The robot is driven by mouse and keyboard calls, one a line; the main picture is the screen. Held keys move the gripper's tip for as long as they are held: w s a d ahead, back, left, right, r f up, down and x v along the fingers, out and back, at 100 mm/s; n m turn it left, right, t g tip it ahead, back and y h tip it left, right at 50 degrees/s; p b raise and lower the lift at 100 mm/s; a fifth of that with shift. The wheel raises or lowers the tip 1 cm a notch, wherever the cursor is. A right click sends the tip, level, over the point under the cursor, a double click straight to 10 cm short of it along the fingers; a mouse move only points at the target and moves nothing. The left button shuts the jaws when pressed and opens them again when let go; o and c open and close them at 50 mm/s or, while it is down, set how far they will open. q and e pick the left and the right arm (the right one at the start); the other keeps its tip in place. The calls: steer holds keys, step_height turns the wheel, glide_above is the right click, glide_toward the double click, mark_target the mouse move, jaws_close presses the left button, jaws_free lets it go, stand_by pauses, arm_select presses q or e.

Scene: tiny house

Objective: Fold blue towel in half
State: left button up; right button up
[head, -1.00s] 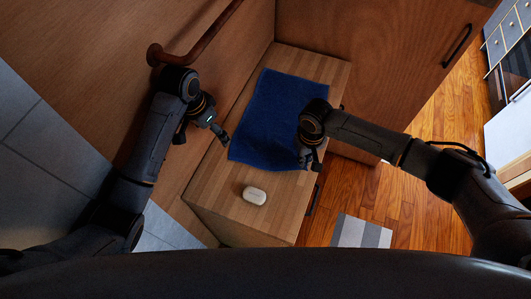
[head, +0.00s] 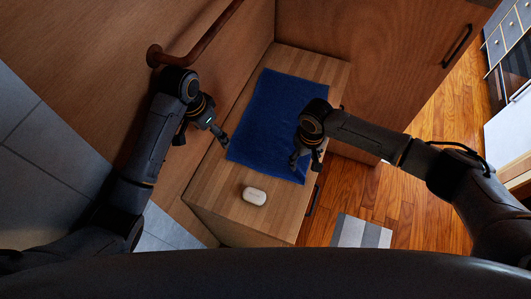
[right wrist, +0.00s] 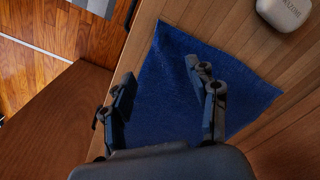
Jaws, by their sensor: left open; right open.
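The blue towel (head: 270,115) lies spread flat on the wooden bench top (head: 225,190). In the right wrist view the towel (right wrist: 170,95) shows beneath the gripper, with a corner pointing up. My right gripper (head: 308,163) is open over the towel's near right part; the right wrist view shows its two fingers (right wrist: 160,85) apart with nothing between them. My left gripper (head: 205,140) is open beside the towel's left edge, near the near left corner, and holds nothing. The right arm hides part of the towel's right edge.
A white soap-like object (head: 254,196) lies on the bench in front of the towel; it also shows in the right wrist view (right wrist: 283,12). A wooden wall with a brown rail (head: 195,38) stands left. A striped rug (head: 361,232) lies on the floor.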

steer(key=shift+o, duration=0.4)
steer(key=shift+r, duration=0.25)
steer(key=o, duration=0.6)
steer(key=shift+r, duration=2.75)
steer(key=shift+r, duration=0.1)
